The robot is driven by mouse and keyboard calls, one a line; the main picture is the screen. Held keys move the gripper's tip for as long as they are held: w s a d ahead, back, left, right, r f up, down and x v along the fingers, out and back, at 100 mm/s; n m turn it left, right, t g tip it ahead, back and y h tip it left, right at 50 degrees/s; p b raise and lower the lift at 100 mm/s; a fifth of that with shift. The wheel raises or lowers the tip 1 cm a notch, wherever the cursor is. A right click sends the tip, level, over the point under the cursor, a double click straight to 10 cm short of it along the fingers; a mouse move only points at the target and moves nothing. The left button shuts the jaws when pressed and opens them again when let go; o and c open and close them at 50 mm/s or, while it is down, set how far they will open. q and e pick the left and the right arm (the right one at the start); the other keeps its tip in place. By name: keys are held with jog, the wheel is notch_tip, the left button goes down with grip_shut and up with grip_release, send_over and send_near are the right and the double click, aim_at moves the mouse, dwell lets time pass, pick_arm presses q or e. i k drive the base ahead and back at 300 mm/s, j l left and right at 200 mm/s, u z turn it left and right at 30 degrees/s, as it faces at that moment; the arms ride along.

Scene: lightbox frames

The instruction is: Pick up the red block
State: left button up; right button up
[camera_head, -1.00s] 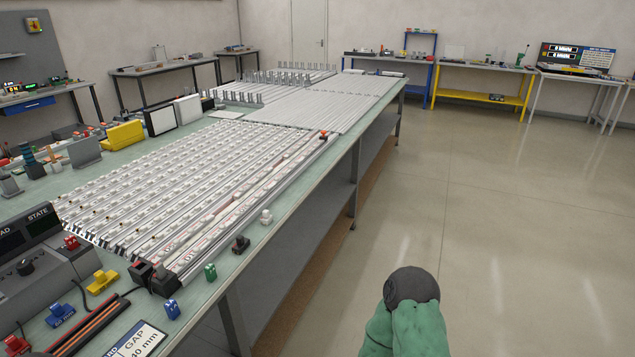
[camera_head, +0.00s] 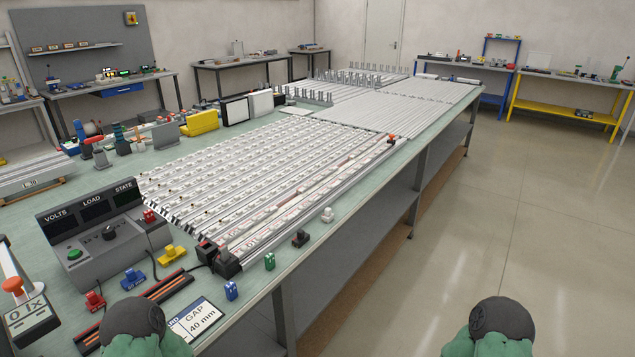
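A small red block (camera_head: 95,300) sits on the pale green bench top at the lower left, in front of the grey control box. Another small red piece (camera_head: 149,216) shows at the right side of that box. I cannot tell which one is the task's red block. Neither gripper is in view. Only green parts with dark round caps, which look like my arms, show at the bottom edge, left of centre and at the right.
A blue block (camera_head: 132,279) and a yellow block (camera_head: 171,255) stand near the red one. Long rows of light strips (camera_head: 270,172) fill the bench middle. Floor is open at right.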

aim_at(95, 303)
jog(key=u, duration=1.55)
